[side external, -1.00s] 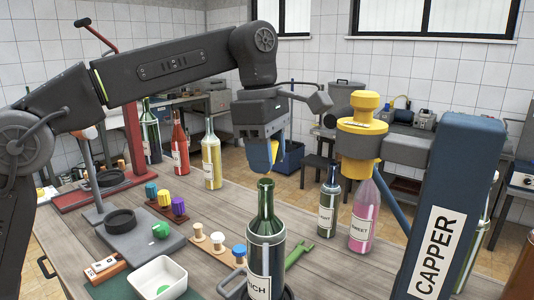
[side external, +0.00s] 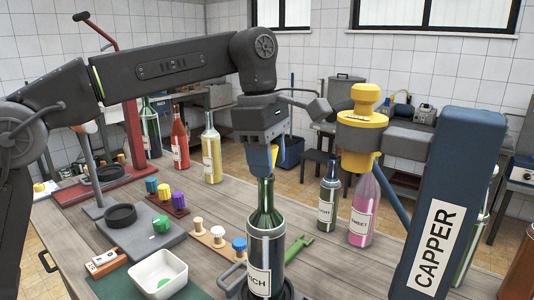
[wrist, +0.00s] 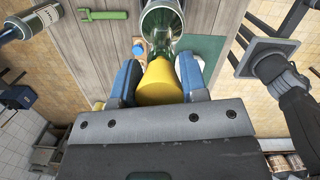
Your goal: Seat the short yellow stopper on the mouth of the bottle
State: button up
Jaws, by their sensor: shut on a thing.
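The short yellow stopper (wrist: 160,82) is held between the blue fingers of my gripper (wrist: 160,83) in the wrist view. In the side view only a sliver of the stopper (side external: 274,154) shows beside the near finger of my gripper (side external: 261,160). The green bottle (side external: 265,224), with a label ending in "ICH", stands upright directly below the fingers. Its mouth is right at the fingertips. I cannot tell whether the stopper touches the mouth. The bottle (wrist: 163,22) also shows past the stopper in the wrist view.
The blue capper column (side external: 452,205) with its yellow head (side external: 361,130) stands to the right. Two smaller bottles stand between it and the green bottle. A stopper rack (side external: 217,240), a white tray (side external: 158,272) and a green wrench (side external: 298,247) lie around the bottle.

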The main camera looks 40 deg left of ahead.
jog(key=shift+f, duration=0.65)
jog(key=o, duration=1)
jog(key=r, duration=0.4)
jog(key=a+r, duration=0.1)
jog(key=r, duration=0.2)
jog(key=shift+r, duration=0.1)
jog(key=shift+s, duration=0.1)
